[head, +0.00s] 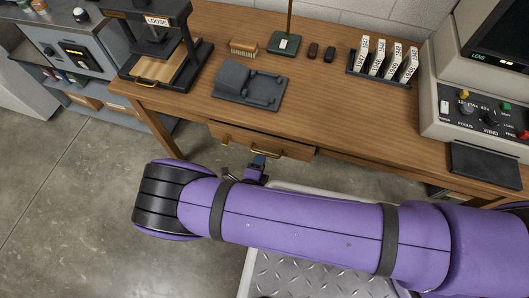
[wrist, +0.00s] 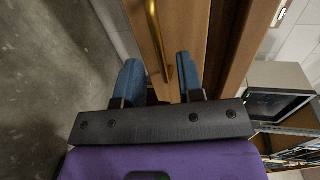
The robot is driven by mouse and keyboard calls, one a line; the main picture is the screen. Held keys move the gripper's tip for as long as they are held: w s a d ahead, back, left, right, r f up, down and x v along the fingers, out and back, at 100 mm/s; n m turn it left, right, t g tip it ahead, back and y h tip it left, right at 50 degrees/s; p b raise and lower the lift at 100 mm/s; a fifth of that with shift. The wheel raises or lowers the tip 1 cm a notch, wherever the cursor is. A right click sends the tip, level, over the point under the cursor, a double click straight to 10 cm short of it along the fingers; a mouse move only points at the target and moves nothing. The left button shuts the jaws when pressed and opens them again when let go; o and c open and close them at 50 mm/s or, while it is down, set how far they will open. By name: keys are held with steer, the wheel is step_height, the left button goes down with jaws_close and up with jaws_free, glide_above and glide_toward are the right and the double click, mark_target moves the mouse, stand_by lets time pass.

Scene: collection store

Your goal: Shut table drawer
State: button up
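The table drawer (head: 290,149) hangs under the front edge of the wooden table and stands out a little from it. Its brass handle (head: 265,154) is on the drawer front. My gripper (head: 258,160) is at the drawer front, close to the handle, partly hidden by my purple arm. In the wrist view, my gripper (wrist: 158,62) has its two blue fingers apart, with the drawer front (wrist: 188,25) and the brass handle (wrist: 156,35) between or just beyond them. I cannot tell whether a finger touches the drawer.
The wooden table (head: 340,110) carries a grey tray (head: 245,86), a brush (head: 243,47), a rack of labelled boxes (head: 382,62) and a microfilm reader (head: 470,95) at right. A black press (head: 150,45) stands at left. Open concrete floor (head: 70,200) lies at the lower left.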

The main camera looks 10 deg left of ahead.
mark_target(263, 153)
steer(key=shift+x, duration=2.25)
jaws_close()
